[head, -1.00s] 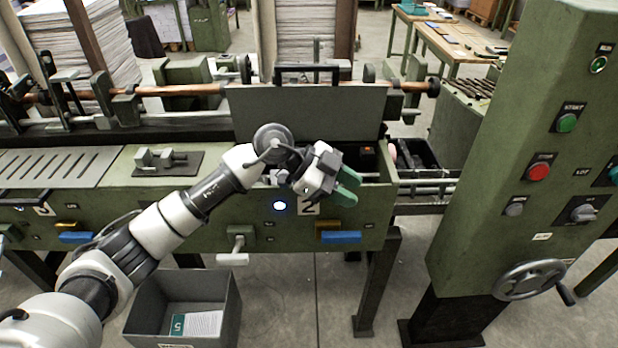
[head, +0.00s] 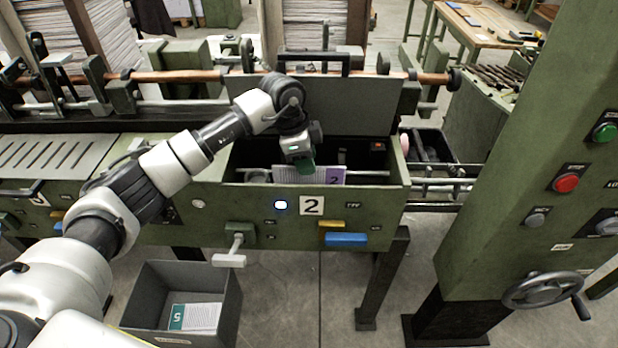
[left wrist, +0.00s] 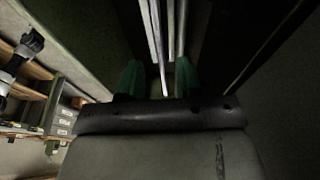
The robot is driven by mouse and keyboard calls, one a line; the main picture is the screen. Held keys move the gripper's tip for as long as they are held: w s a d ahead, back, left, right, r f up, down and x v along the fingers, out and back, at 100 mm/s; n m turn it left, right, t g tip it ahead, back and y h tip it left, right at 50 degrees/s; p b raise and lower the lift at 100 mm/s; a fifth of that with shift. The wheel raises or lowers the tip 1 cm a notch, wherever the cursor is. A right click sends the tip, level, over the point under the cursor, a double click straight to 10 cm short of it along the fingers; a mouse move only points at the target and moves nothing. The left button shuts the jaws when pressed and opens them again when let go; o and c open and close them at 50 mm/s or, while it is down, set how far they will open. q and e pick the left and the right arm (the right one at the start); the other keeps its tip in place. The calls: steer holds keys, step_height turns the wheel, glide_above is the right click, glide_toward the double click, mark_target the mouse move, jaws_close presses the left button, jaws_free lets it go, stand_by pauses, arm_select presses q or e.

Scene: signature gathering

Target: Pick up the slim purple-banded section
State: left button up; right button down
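The slim purple-banded section (head: 335,177) stands in the open compartment of station 2, its printed face toward me and the purple end marked 2 at the right. My left gripper (head: 305,168) points down into the compartment at the section's top edge and covers part of it. In the left wrist view my green fingers (left wrist: 158,80) are apart, with a thin pale edge, apparently the section, between them. I cannot tell whether either finger touches it. The section's lower part is hidden by the compartment's front wall. My right gripper is not in view.
The raised grey lid (head: 372,105) stands behind the compartment, and its green front wall (head: 370,208) rises before it. A grey bin (head: 228,290) with a teal-banded section (head: 200,317) sits on the floor. A green control column (head: 520,190) stands at the right.

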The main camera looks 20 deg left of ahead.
mark_target(309, 179)
arm_select(q)
steer(key=x, duration=0.4)
steer(key=shift+w+f, duration=0.1)
steer(key=shift+f, duration=0.15)
jaws_close()
